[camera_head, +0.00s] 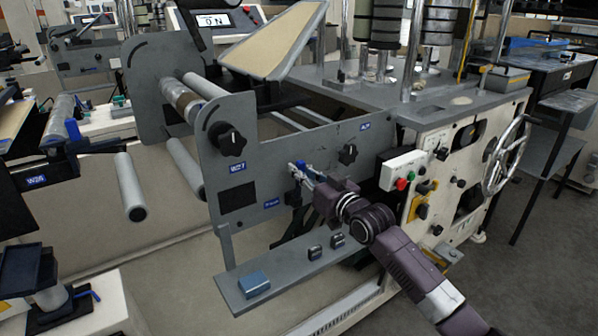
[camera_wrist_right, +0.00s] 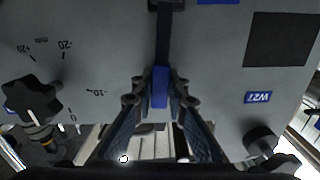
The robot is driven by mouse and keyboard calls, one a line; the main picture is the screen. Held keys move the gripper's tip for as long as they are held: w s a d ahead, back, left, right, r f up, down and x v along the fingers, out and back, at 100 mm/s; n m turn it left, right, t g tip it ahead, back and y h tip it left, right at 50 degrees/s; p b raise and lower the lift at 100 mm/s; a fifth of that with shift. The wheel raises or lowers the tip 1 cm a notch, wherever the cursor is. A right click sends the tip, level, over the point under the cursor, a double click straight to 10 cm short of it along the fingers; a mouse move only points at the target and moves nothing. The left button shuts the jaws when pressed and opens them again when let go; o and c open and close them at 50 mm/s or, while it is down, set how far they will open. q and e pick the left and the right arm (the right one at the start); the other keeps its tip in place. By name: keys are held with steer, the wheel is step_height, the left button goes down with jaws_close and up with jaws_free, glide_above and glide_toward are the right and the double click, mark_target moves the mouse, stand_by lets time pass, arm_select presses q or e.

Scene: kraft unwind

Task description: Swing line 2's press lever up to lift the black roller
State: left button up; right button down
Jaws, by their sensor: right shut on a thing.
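The press lever (camera_wrist_right: 161,85) is a dark bar with a blue grip, standing against the grey side plate (camera_head: 270,140) of the machine labelled W27. My right gripper (camera_head: 304,174) reaches in from the lower right and is shut on the lever's blue end. In the right wrist view its fingertips (camera_wrist_right: 160,92) close on both sides of the blue grip. In the head view the gripper hides most of the lever. I cannot clearly single out the black roller. My left gripper is not in view.
Black knobs (camera_head: 231,143) and (camera_head: 347,154) stick out of the plate on either side of the lever. A grey shelf (camera_head: 290,271) with small blocks lies below. A control box (camera_head: 403,170) and a handwheel (camera_head: 505,155) are at right. Floor is free in front.

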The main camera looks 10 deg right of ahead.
steer(key=shift+a+f, duration=0.1)
steer(key=c, duration=1.9)
jaws_free()
steer(key=shift+s, duration=0.1)
steer(key=v, duration=1.2)
